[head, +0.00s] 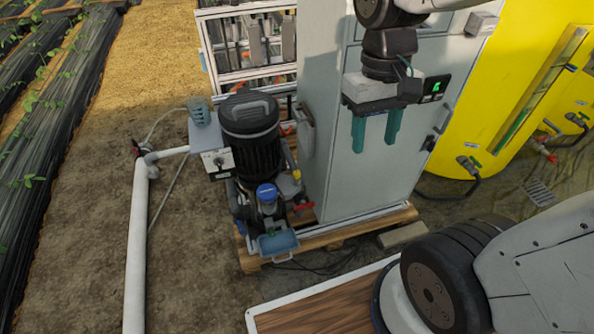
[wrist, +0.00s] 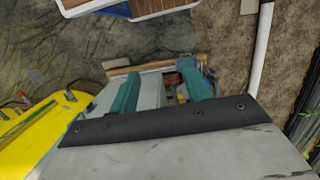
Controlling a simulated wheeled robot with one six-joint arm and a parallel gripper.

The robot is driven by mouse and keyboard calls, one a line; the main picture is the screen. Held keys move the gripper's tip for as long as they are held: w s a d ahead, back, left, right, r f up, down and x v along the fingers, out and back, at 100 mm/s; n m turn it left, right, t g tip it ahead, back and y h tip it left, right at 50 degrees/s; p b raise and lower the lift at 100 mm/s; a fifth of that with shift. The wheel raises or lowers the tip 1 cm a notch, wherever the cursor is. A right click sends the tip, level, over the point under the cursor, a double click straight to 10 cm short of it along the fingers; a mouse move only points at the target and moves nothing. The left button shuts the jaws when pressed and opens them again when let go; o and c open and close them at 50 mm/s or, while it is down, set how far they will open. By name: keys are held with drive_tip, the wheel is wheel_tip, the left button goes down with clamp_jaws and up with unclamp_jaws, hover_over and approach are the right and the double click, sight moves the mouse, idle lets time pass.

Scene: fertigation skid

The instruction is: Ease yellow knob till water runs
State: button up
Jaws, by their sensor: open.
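The pump unit (head: 250,135) stands left of the grey cabinet in the head view, with a black ribbed motor on top. A small yellow part (head: 297,175) shows at its right side, above a red handle (head: 303,206); it is too small to tell surely as the yellow knob. My gripper (head: 375,148) hangs in front of the cabinet door, right of and apart from the pump. Its two teal fingers are spread and empty. They also show in the wrist view (wrist: 160,70), where the knob cannot be made out.
The grey cabinet (head: 340,180) stands on a wooden pallet (head: 340,235). A large yellow tank (head: 480,110) with valves is at the right. A white pipe (head: 138,240) runs along the left. Bare soil lies between pipe and pallet.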

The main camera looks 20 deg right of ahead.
drive_tip(key=w+a+f+m+g, duration=0.1)
drive_tip(key=w+f+m+g, duration=0.1)
drive_tip(key=w+f, duration=0.95)
drive_tip(key=m+t, duration=0.4)
drive_tip(key=m, duration=0.2)
hover_over(297, 173)
drive_tip(key=f, duration=2.4)
drive_tip(key=shift+s+d+f, duration=0.1)
drive_tip(key=shift+s+f, duration=0.15)
drive_tip(key=shift+w, duration=0.2)
wheel_tip(297, 173, down, 8)
drive_tip(key=shift+w+r, duration=0.1)
drive_tip(key=shift+r, duration=0.05)
drive_tip(key=c, duration=1)
